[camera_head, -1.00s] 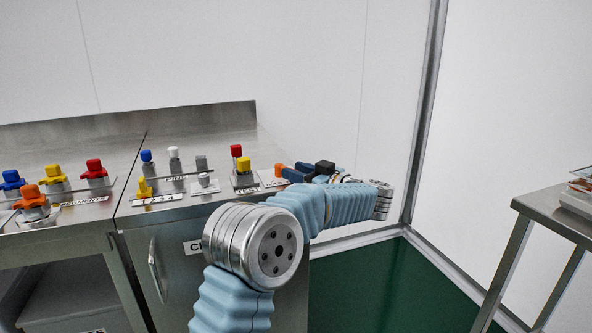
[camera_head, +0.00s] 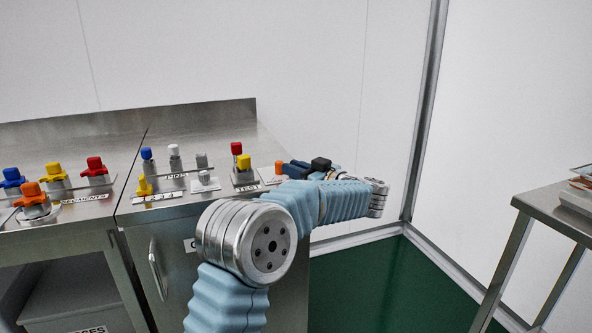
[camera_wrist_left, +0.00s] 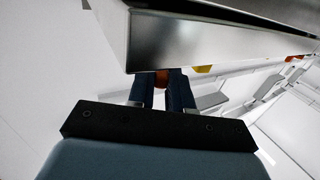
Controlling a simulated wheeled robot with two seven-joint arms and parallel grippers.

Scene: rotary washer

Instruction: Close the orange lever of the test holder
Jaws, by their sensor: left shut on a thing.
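The orange lever (camera_head: 279,167) is a small orange piece at the right end of the workbench top, partly hidden by my gripper and arm. My left gripper (camera_head: 289,168) has its dark blue fingers at it, from the right. In the left wrist view the two fingers (camera_wrist_left: 161,88) are shut on the orange piece (camera_wrist_left: 161,78), just past a metal edge. The body of the test holder is mostly hidden, so I cannot tell the lever's exact angle. A plate labelled TEST (camera_head: 247,188) lies just left of it. My right gripper is not in view.
Beside the lever stand a yellow knob (camera_head: 243,162) and a red knob (camera_head: 236,148). Several coloured pieces stand farther left on the steel benches (camera_head: 210,130). A metal table (camera_head: 550,215) is at the right. Green floor (camera_head: 370,285) is clear between.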

